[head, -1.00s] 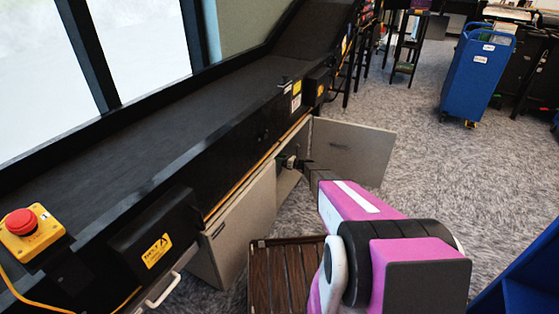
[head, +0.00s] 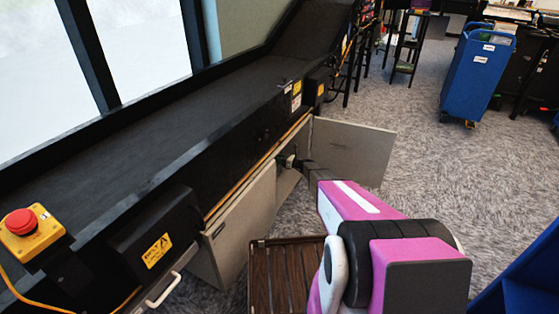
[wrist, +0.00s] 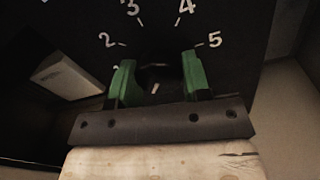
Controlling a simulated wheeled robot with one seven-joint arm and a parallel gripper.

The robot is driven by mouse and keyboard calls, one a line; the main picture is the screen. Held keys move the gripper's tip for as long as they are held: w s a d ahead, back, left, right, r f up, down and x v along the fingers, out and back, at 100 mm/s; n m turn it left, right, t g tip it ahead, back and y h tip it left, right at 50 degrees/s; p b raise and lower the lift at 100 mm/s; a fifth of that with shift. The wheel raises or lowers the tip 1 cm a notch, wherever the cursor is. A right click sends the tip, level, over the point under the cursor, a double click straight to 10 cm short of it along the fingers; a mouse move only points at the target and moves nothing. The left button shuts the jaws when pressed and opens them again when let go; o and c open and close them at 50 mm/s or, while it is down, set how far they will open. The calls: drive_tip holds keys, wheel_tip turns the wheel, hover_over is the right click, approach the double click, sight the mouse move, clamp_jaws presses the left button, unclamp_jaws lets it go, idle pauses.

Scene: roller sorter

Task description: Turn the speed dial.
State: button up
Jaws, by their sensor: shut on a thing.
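In the wrist view the speed dial is a dark knob (wrist: 155,75) on a black panel with white numerals 2, 3, 4 and 5 around it. The two green fingertips of my gripper (wrist: 158,80) stand on either side of the knob, shut on it. In the head view my gripper (head: 291,162) reaches into the open cabinet under the conveyor, and the dial itself is hidden there.
Two grey cabinet doors stand open, one left (head: 240,222) and one right (head: 352,150) of my gripper. The black conveyor (head: 170,130) runs above. A red emergency button (head: 20,222) is at left. A slatted wooden pallet (head: 258,275) lies on the floor. A blue bin (head: 478,75) stands farther back.

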drive_tip(key=n, duration=0.6)
drive_tip(key=n+h, duration=0.1)
drive_tip(key=n, duration=0.5)
drive_tip(key=shift+r+n, duration=0.1)
drive_tip(key=shift+n, duration=0.2)
drive_tip(key=n, duration=0.5)
drive_tip(key=shift+n+t, duration=0.3)
drive_tip(key=shift+n, duration=0.1)
drive_tip(key=n, duration=0.6)
drive_tip(key=shift+t+h, duration=0.4)
drive_tip(key=shift+n, duration=0.4)
drive_tip(key=o, duration=0.9)
